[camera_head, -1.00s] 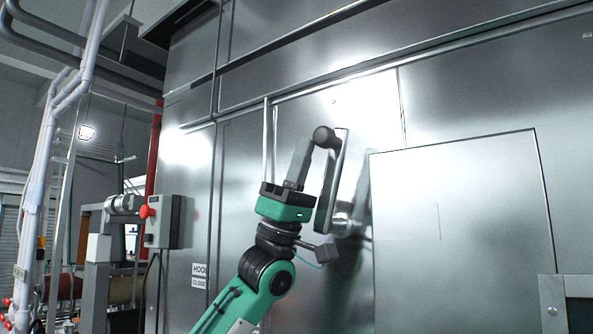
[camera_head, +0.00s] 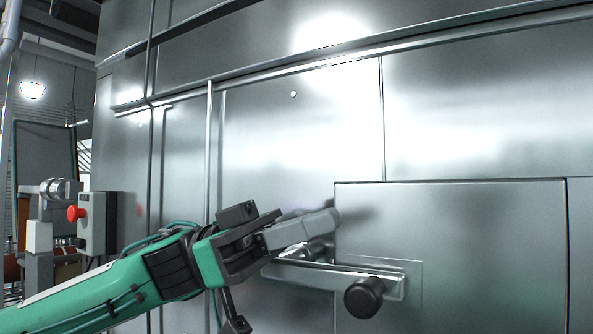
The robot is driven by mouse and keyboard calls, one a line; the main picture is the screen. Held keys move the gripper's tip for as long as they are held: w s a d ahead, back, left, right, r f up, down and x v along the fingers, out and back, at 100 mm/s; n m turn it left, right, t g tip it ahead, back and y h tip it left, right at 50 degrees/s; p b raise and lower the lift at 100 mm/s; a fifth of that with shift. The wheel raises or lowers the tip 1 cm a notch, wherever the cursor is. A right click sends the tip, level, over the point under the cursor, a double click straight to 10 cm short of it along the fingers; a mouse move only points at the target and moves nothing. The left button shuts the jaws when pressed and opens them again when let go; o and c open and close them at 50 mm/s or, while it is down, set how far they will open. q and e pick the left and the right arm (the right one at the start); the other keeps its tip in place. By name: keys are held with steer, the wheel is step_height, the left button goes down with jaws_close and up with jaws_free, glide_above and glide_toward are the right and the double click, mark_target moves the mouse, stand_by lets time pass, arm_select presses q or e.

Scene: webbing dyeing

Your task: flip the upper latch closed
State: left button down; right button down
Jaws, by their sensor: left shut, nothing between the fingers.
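The upper latch is a metal bar handle (camera_head: 330,277) with a black round knob (camera_head: 364,298) at its right end. It lies nearly level, tilted slightly down to the right, and its knob end lies over the left edge of the square metal door panel (camera_head: 480,235). My left gripper (camera_head: 332,220) comes in from the left and is shut and empty. Its fingers are just above the latch bar and hide part of the pivot. I cannot tell whether they touch the bar. My right gripper is not in view.
A large steel machine wall (camera_head: 290,150) fills most of the view. A vertical rod (camera_head: 208,150) stands out left of the latch. A grey control box (camera_head: 96,222) with a red button (camera_head: 75,213) is at the far left. The wall above the latch is clear.

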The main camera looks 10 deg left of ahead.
mark_target(327, 272)
arm_select(q)
steer(key=f+y, duration=0.1)
steer(key=d+f+t+y, duration=0.1)
steer(key=y, duration=0.1)
steer(key=f+y, duration=0.1)
steer(key=f, duration=0.1)
steer(key=shift+d, duration=0.35)
steer(key=shift+s, duration=0.15)
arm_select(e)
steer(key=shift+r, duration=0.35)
arm_select(q)
steer(key=shift+f+y, duration=0.2)
steer(key=shift+y, duration=0.1)
